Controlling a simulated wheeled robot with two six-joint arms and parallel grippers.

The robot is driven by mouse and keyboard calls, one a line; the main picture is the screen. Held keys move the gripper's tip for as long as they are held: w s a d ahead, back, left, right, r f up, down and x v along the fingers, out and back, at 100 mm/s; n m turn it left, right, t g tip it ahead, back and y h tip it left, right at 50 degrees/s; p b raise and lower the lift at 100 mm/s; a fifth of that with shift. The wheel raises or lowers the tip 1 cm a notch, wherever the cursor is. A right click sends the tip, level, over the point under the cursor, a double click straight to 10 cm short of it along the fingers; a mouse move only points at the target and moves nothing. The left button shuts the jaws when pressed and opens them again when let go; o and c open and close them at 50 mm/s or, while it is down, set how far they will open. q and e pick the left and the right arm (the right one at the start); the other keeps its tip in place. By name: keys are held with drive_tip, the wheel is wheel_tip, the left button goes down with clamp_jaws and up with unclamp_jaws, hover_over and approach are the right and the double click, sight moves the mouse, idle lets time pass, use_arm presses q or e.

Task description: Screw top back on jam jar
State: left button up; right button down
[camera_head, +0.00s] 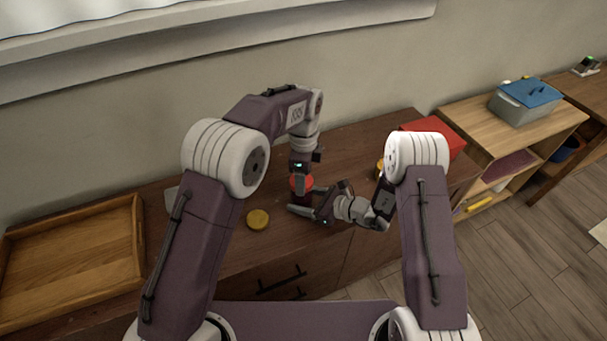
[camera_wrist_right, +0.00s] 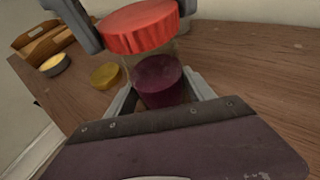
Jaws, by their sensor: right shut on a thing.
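The jam jar is a clear glass jar with dark purple jam (camera_wrist_right: 158,82). It stands on the brown cabinet top (camera_head: 235,258) between the fingers of my right gripper (camera_head: 300,211), which is shut on it from the right. The red jar top (camera_wrist_right: 140,27) is directly above the jar, between the two fingers of my left gripper (camera_wrist_right: 135,18), which appear to touch its sides. In the head view the red top (camera_head: 301,184) shows under my downward-pointing left gripper. I cannot tell whether the top touches the jar rim.
A round yellow lid (camera_head: 257,219) lies on the cabinet near its front edge, left of the jar. A wooden tray (camera_head: 75,251) is at the far left. A red box (camera_head: 451,137) stands at the right, partly behind my right arm.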

use_arm(q)
drive_tip(key=shift+f, duration=0.15)
drive_tip(key=shift+f, duration=0.75)
drive_tip(key=shift+f, duration=0.55)
idle(0.4)
drive_tip(key=m, duration=0.5)
drive_tip(key=shift+s, duration=0.15)
drive_tip(key=m, duration=0.3)
drive_tip(key=shift+a, duration=0.15)
drive_tip(key=m, duration=0.5)
drive_tip(key=shift+s+a+m, duration=0.1)
drive_tip(key=shift+m, duration=0.2)
drive_tip(key=m, duration=0.3)
drive_tip(key=shift+a, duration=0.1)
